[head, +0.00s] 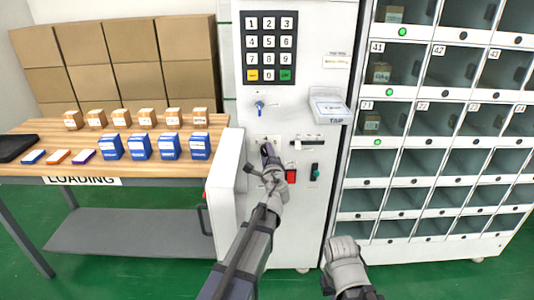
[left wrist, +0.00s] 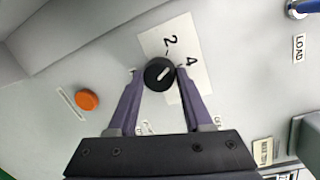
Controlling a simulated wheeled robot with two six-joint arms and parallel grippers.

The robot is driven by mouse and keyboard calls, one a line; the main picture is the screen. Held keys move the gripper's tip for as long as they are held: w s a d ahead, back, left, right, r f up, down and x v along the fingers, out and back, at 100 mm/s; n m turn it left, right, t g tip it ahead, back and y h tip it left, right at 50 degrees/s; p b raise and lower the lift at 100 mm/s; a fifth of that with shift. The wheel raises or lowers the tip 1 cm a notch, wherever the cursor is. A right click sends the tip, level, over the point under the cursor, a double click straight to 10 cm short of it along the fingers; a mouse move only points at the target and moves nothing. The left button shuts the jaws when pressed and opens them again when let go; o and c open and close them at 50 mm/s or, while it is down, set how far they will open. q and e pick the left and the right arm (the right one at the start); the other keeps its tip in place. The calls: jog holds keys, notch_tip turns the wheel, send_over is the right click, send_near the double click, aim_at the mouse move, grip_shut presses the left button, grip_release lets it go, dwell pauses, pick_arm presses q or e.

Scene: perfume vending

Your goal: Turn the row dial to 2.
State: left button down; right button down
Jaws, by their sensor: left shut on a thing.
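The row dial (left wrist: 160,74) is a small round black knob with a white pointer line, on a white label (left wrist: 187,88) printed with 2 and 4. In the left wrist view the line slants to the upper right, roughly between the 2 and 4 marks; I cannot tell that it meets either. My left gripper (left wrist: 158,77) is shut on the dial, one purple finger on each side. In the head view my left gripper (head: 267,152) is at the machine's front panel and hides most of the dial. My right gripper (head: 345,252) hangs low, its fingers unclear.
An orange button (left wrist: 88,100) is beside the dial in the left wrist view. The panel also has a keypad (head: 269,47), a blue key-like knob (head: 260,105), a red switch (head: 291,175) and a TAP reader (head: 329,107). Lockers (head: 411,157) stand right, a loading table (head: 30,172) left.

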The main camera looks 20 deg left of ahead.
pick_arm(q)
jog(key=shift+n+h+p, duration=0.4)
jog(key=shift+n, duration=1.6)
jog(key=shift+a, duration=0.1)
jog(key=shift+c, duration=1.6)
grip_release()
jog(key=shift+s, duration=0.15)
jog(key=v, duration=0.7)
jog(key=shift+s+d+p, duration=0.2)
jog(key=shift+s+p, duration=0.05)
jog(key=shift+p, duration=0.2)
jog(key=shift+r, duration=0.15)
